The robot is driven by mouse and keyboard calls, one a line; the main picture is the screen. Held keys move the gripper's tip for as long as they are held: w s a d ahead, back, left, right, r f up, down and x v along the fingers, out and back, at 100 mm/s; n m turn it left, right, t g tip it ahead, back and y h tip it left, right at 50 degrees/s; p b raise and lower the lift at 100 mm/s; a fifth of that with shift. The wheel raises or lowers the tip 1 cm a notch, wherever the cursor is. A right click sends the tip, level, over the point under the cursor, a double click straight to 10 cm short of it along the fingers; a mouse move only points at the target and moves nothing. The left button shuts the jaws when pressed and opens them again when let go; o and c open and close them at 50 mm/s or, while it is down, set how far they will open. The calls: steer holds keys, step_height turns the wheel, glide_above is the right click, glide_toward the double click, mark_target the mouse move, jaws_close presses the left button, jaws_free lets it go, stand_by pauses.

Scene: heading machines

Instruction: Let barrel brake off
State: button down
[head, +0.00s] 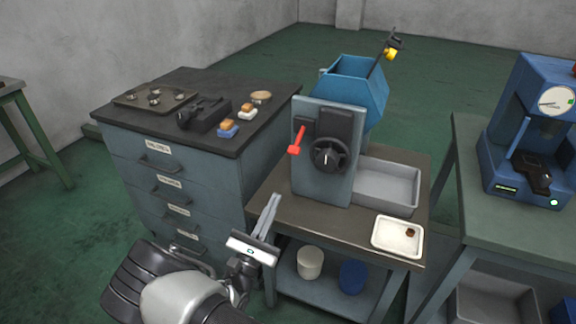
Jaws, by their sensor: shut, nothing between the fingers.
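The barrel machine (335,180) stands on a small table in the middle of the head view. A blue faceted barrel (353,88) sits behind and above its grey front panel. A red-handled lever (297,141), which looks like the brake, is at the panel's upper left and slants, with its red grip at the lower end. A round black dial (329,154) is to its right. My gripper (273,203) is shut and empty, pointing upward, left of and below the lever. It is apart from the lever and the panel.
A drawer cabinet (190,165) with small tools on top stands at left. A blue machine (530,130) stands on the right bench. Green floor lies behind.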

steer(key=shift+d, duration=0.1)
steer(key=w+d+r, duration=0.3)
steer(key=w+r, duration=0.4)
steer(key=r, duration=0.1)
steer(key=shift+d+r, duration=0.3)
steer(key=shift+d, duration=0.1)
steer(key=shift+r, duration=0.15)
step_height(320, 180, up, 7)
steer(key=s+g+y+p, duration=0.25)
steer(key=g+p, duration=0.45)
steer(key=p, duration=1)
step_height(320, 180, down, 4)
steer(key=a+f+b, duration=0.1)
steer(key=a+b, duration=0.1)
steer(key=b, duration=0.2)
steer(key=r+v, duration=0.2)
steer(key=v, duration=0.9)
steer(key=shift+d+r, duration=0.35)
